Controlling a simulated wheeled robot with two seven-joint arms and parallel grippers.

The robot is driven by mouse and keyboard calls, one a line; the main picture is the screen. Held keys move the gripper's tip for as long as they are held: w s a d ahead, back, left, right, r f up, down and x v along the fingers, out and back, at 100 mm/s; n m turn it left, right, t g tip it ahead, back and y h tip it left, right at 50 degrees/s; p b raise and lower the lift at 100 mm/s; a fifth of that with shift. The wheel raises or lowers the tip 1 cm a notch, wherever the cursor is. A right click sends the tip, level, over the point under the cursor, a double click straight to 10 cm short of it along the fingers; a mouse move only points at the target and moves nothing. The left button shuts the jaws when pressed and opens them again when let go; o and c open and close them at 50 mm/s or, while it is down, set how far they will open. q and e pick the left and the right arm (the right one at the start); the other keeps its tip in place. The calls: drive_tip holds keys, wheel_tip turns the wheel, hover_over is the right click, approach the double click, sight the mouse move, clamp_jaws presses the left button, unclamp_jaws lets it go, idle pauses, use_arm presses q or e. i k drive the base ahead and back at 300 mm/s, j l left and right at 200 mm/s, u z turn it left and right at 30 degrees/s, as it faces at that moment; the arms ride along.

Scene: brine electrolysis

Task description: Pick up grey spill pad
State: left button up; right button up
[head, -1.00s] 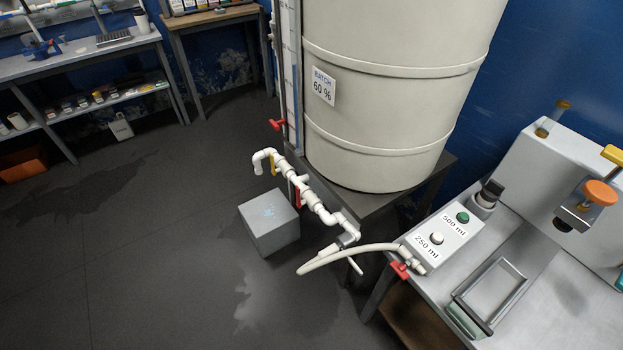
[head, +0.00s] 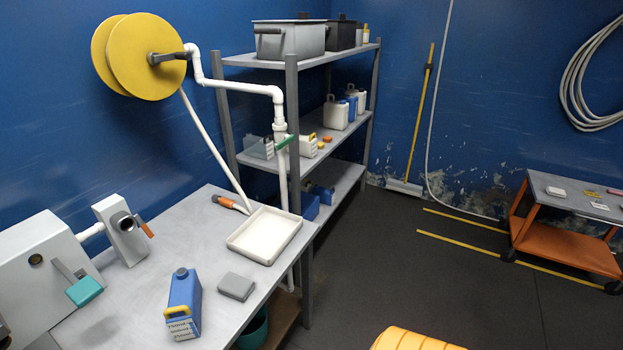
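A small grey block-shaped pad (head: 236,287), which looks like the spill pad, lies flat on the grey workbench (head: 120,315) in the head view. It is near the bench's right edge, between a blue jug and a white tray. Neither of my grippers shows in this view, so their distance from the pad cannot be seen.
The blue jug (head: 184,303) stands left of the pad; the white tray (head: 264,235) sits behind it. A brush with an orange handle (head: 228,203) lies behind the tray. A shelf rack (head: 291,140) stands behind the bench. An orange cart (head: 566,235) is right; dark floor between is mostly clear.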

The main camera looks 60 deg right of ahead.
sight(234, 286)
drive_tip(key=z, duration=1.15)
drive_tip(key=i+z, duration=0.15)
